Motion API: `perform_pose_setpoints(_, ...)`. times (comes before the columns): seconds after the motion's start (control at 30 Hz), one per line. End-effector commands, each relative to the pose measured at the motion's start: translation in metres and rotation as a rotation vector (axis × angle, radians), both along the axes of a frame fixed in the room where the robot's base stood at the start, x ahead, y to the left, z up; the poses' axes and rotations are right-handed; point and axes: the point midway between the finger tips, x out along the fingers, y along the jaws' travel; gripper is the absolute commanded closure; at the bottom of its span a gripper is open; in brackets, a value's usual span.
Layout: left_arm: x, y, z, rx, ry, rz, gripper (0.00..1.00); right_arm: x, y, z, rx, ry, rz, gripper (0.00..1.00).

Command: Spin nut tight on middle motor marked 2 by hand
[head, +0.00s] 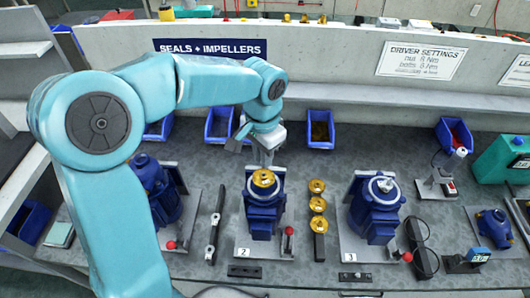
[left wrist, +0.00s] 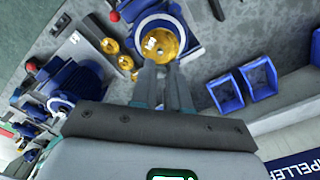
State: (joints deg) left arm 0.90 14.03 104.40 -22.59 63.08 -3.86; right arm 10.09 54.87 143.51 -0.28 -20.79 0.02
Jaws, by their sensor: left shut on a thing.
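The middle motor (head: 264,215), blue, stands upright on a pale base plate marked 2 (head: 243,252). A brass impeller (head: 262,184) sits on its top. The impeller also shows in the left wrist view (left wrist: 172,47), with a small bright piece at its centre. My left gripper (head: 266,162) reaches down from behind to the motor's top. In the left wrist view its two fingers (left wrist: 163,66) end at the impeller. It is shut on the nut, which is mostly hidden at the fingertips. My right gripper is not in view.
Motor 3 (head: 373,212) stands to the right, and another blue motor (head: 158,190) to the left, partly behind my arm. Several brass impellers (head: 318,204) stand in a row between motors 2 and 3. Blue bins (head: 319,143) line the back. A red-knobbed lever (head: 289,232) stands beside motor 2.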

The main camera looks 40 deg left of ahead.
Motion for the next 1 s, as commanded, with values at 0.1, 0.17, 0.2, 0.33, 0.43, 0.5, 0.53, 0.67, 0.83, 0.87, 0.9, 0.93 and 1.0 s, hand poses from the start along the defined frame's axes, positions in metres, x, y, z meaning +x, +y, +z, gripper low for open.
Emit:
perform_pose_setpoints(0.1, 0.0, 0.0, -0.017, 0.0, 0.001, 0.0, 1.0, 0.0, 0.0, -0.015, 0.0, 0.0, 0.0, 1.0)
perform_pose_setpoints(0.17, 0.001, 0.0, -0.023, 0.0, 0.001, 0.001, 1.0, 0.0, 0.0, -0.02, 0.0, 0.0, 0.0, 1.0)
perform_pose_setpoints(0.2, 0.001, 0.0, -0.027, 0.0, 0.002, 0.001, 1.0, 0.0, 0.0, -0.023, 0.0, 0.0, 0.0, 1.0)
perform_pose_setpoints(0.33, 0.001, 0.001, -0.038, 0.0, 0.002, 0.001, 1.0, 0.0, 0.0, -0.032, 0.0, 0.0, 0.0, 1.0)
perform_pose_setpoints(0.43, 0.001, 0.001, -0.044, 0.0, 0.001, 0.001, 1.0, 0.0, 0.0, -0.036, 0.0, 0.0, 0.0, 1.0)
perform_pose_setpoints(0.5, 0.001, 0.001, -0.045, 0.0, 0.001, 0.001, 1.0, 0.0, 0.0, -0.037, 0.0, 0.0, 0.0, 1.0)
perform_pose_setpoints(0.53, 0.001, 0.001, -0.046, 0.0, 0.001, 0.001, 1.0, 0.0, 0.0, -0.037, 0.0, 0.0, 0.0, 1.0)
perform_pose_setpoints(0.67, 0.001, 0.001, -0.045, 0.0, 0.001, 0.001, 1.0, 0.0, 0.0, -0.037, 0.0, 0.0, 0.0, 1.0)
perform_pose_setpoints(0.83, 0.001, 0.0, -0.045, 0.0, 0.001, 0.001, 1.0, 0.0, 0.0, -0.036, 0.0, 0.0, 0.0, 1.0)
perform_pose_setpoints(0.87, 0.001, 0.0, -0.045, 0.0, 0.001, 0.001, 1.0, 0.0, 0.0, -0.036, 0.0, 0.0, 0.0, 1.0)
perform_pose_setpoints(0.9, 0.001, 0.0, -0.045, 0.0, 0.001, 0.001, 1.0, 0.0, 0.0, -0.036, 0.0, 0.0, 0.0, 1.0)
perform_pose_setpoints(0.93, 0.001, 0.0, -0.045, 0.0, 0.001, 0.001, 1.0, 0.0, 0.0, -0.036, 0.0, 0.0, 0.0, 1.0)
perform_pose_setpoints(1.0, 0.001, 0.0, -0.045, 0.0, 0.001, 0.001, 1.0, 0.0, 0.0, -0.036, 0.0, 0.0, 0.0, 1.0)
